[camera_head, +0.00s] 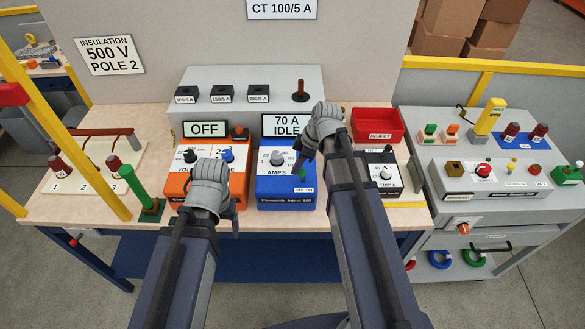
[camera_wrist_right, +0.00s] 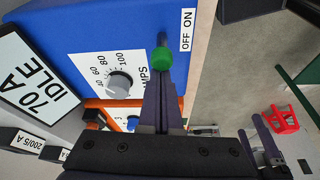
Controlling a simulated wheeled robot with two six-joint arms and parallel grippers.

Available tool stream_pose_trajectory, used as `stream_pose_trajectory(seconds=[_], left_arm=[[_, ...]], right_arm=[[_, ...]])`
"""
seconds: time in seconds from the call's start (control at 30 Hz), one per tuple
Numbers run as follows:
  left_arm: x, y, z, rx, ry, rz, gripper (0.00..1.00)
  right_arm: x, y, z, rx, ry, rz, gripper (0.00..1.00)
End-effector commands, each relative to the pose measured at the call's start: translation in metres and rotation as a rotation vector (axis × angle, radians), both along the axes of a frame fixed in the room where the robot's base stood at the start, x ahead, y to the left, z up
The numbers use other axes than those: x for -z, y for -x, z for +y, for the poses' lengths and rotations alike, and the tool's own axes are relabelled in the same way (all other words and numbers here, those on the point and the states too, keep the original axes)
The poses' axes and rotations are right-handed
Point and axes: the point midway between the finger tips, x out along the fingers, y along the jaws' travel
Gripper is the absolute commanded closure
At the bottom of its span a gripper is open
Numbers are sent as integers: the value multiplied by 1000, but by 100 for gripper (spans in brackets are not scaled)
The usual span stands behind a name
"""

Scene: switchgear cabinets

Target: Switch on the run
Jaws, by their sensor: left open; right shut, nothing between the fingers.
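The blue injector unit (camera_head: 286,197) stands mid-bench; its display (camera_head: 287,126) reads "70 A IDLE". A green-tipped lever (camera_wrist_right: 162,57) stands beside its "OFF ON" label (camera_wrist_right: 187,30). In the wrist view the tip points to the OFF end, but I cannot tell its true tilt. The grey AMPS knob (camera_wrist_right: 119,84) is next to it. My right gripper (camera_wrist_right: 161,80) is shut and empty, its fingertips at the green tip; I cannot tell whether they touch. It also shows in the head view (camera_head: 299,168). My left gripper (camera_head: 232,205) is open in front of the orange unit (camera_head: 178,188).
The orange unit's display (camera_head: 205,129) reads "OFF". A grey block (camera_head: 285,78) with labelled terminals stands behind. A dark small unit (camera_head: 384,190) and red reject tray (camera_head: 377,124) are to the right. A grey control console (camera_head: 455,181) stands further right.

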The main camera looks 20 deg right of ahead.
Motion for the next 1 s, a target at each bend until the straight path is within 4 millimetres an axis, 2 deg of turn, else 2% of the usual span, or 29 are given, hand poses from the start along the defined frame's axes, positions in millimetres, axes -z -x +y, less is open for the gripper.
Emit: stream_pose_trajectory(seconds=[0.3, 1.0], left_arm=[[26, 0, 0, 6, -1, 0, 19], [4, 0, 0, 5, -1, 0, 19]], right_arm=[[1, 6, -22, 4, -252, -75, 100], [-20, 5, -18, 0, -241, -70, 100]])
